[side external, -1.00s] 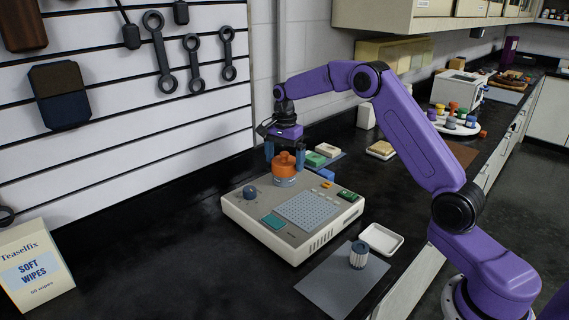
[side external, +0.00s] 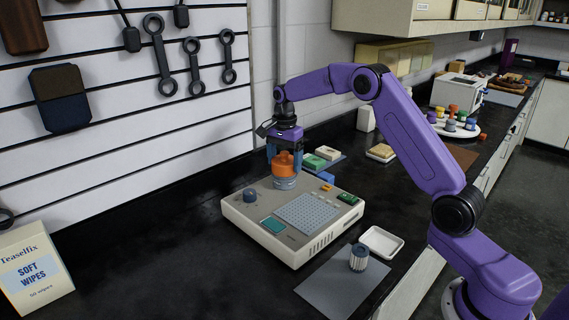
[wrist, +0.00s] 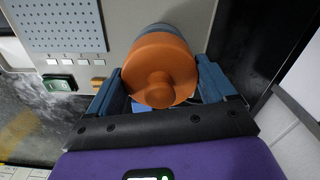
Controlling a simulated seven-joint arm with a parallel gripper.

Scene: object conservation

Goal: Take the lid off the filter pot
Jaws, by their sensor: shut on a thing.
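The orange lid (side external: 285,168) has a round knob on top and sits at the top of the grey filter pot (side external: 285,184), which stands at the back corner of the beige machine. In the wrist view the lid (wrist: 160,70) is close below my gripper (wrist: 161,88), with the blue-grey side of the pot (wrist: 168,30) just beyond it. My gripper (side external: 285,158) points down, its two blue fingers shut on the lid from both sides. I cannot tell whether the lid is apart from the pot.
The beige machine (side external: 255,225) has a blue knob, a perforated plate and a teal panel. A white tray (side external: 382,240) and a striped cylinder (side external: 359,256) on a grey mat lie in front. Several small blocks stand behind the pot.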

